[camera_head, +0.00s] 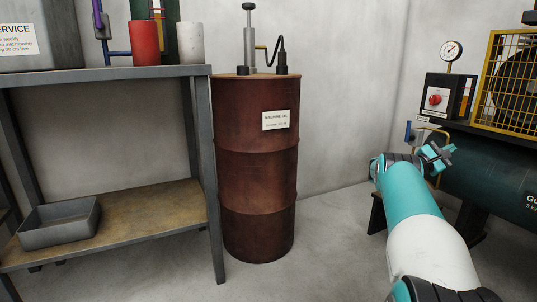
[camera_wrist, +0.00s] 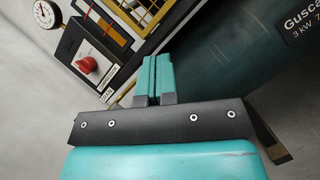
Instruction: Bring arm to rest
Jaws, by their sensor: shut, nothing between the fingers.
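My arm reaches up from the lower right of the head view, in teal and white. My gripper (camera_head: 437,154) is at its far end, in front of the dark green compressor tank (camera_head: 480,172). In the wrist view my gripper (camera_wrist: 155,78) has its two teal fingers side by side and shut, with nothing between them. The tank (camera_wrist: 235,45) lies behind and to the right of the fingers in that view. I cannot tell how wide the gap is between the fingers and the tank.
A black switch box with a red knob (camera_head: 435,99), a pressure gauge (camera_head: 452,50) and a yellow guard (camera_head: 495,65) stand around the tank. A rusty oil drum (camera_head: 256,185) stands mid-view. A metal bench (camera_head: 120,72) with a grey tray (camera_head: 60,222) is at left. Floor between drum and arm is clear.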

